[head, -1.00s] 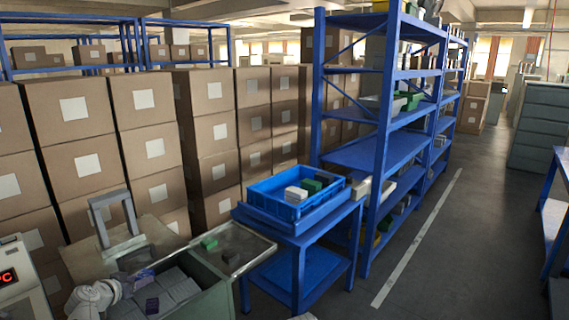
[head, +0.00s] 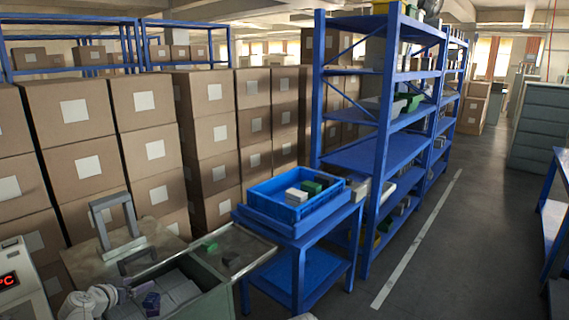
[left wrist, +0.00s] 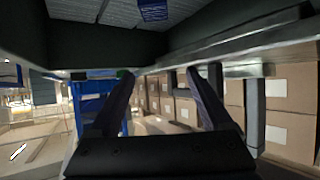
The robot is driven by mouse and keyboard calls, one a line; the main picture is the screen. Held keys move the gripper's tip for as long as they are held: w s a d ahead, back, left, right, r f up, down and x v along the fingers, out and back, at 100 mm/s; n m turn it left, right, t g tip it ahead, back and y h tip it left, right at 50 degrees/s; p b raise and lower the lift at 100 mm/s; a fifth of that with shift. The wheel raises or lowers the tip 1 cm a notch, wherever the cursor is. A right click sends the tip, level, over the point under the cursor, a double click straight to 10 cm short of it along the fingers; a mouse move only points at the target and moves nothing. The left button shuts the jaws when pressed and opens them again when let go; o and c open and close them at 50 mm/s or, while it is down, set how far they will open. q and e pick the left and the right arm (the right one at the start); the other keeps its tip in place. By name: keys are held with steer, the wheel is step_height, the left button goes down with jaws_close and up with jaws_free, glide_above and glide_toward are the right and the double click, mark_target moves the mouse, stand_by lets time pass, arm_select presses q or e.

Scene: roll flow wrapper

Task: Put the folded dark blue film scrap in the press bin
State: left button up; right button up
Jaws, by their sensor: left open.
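A dark blue folded scrap (head: 151,300) lies on pale grey blocks inside the grey-green bin (head: 208,304) at the lower left of the head view. A dark blue piece also shows at the top edge of the left wrist view (left wrist: 153,10), apart from the fingers. I cannot tell whether one or two dark pieces lie there. My left gripper (head: 126,290) is beside the scrap, over the bin's left part. In the left wrist view its two dark fingers (left wrist: 164,80) are spread with nothing between them. My right gripper is not in view.
A metal tray (head: 240,240) with a green block (head: 211,246) adjoins the bin. A blue crate (head: 262,197) stands on a blue table (head: 323,222). A grey frame (head: 118,215) stands behind the bin; stacked cartons (head: 80,135) line the back. The right aisle is clear.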

arm_select(q)
steer(key=p+v, duration=0.2)
steer(key=v, duration=0.3)
steer(key=shift+s+r, duration=0.2)
steer(key=shift+s, duration=0.1)
